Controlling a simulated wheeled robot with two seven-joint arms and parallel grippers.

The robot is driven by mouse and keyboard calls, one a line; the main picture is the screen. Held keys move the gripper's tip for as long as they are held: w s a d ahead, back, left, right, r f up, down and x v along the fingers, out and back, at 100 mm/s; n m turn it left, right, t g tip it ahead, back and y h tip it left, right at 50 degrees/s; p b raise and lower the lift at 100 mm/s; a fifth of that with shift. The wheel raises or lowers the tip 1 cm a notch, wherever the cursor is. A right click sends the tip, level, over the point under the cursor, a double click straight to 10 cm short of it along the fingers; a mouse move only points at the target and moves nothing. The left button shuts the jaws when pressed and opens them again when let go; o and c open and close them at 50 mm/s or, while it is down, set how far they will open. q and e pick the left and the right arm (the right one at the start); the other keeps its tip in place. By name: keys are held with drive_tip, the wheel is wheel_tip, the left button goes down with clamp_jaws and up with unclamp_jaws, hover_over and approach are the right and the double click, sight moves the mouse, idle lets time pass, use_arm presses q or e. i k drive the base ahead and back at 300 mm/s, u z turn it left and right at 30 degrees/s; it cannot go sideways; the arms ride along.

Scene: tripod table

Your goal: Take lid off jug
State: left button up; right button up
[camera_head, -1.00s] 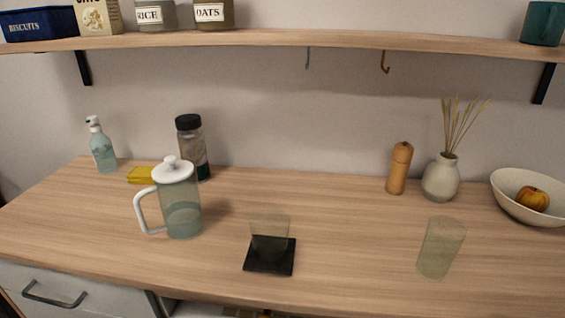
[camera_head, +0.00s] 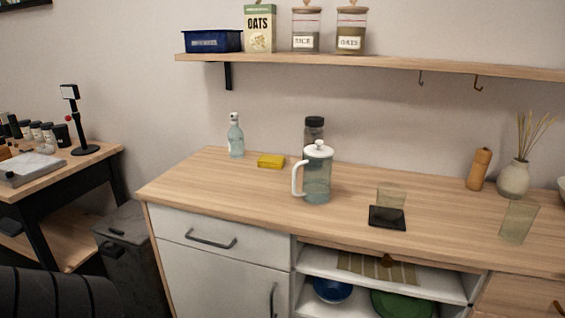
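A jug (camera_head: 317,184) with a tinted clear body and a white handle stands upright on the wooden counter (camera_head: 240,194). Its white lid (camera_head: 319,150) with a round knob sits on top. The handle points to the left. Neither of my grippers is in view. A dark ribbed shape at the bottom left edge appears to be part of my own arm.
A dark-capped bottle (camera_head: 314,130) stands close behind the jug. A yellow sponge (camera_head: 271,161) and a soap bottle (camera_head: 236,137) are to its left. The shelf (camera_head: 350,62) hangs above.

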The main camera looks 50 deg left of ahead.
sight(318, 150)
drive_tip(key=u, duration=1.75)
